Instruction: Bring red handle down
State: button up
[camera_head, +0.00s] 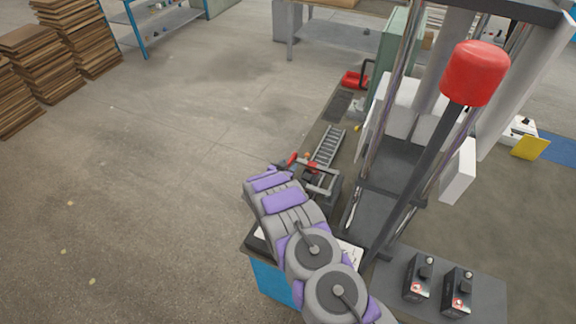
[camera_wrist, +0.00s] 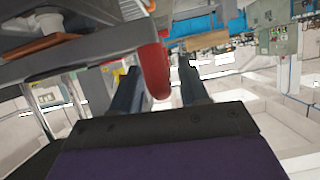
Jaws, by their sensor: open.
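A large red knob handle (camera_head: 475,72) tops a dark lever that rises from the press-like machine (camera_head: 395,165) at right in the head view. My arm reaches from the bottom centre toward the bench, well left of that knob. Smaller red parts (camera_head: 312,165) show near the end of my arm, by a grey frame. In the wrist view my gripper (camera_wrist: 161,72) is open, with two dark fingers apart. A curved red piece (camera_wrist: 154,70) hangs between the fingers, closer to the left one. I cannot tell whether they touch, or which red part it is.
Two small black boxes (camera_head: 437,287) stand at the lower right. A grey slatted rack (camera_head: 328,147) lies on the bench beyond my arm. Brown stacks (camera_head: 62,45) and a blue-framed table (camera_head: 165,22) are at the back. The floor at left is clear.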

jog(key=a+v, duration=0.1)
jog(key=v, duration=1.5)
jog(key=shift+a+f, duration=0.2)
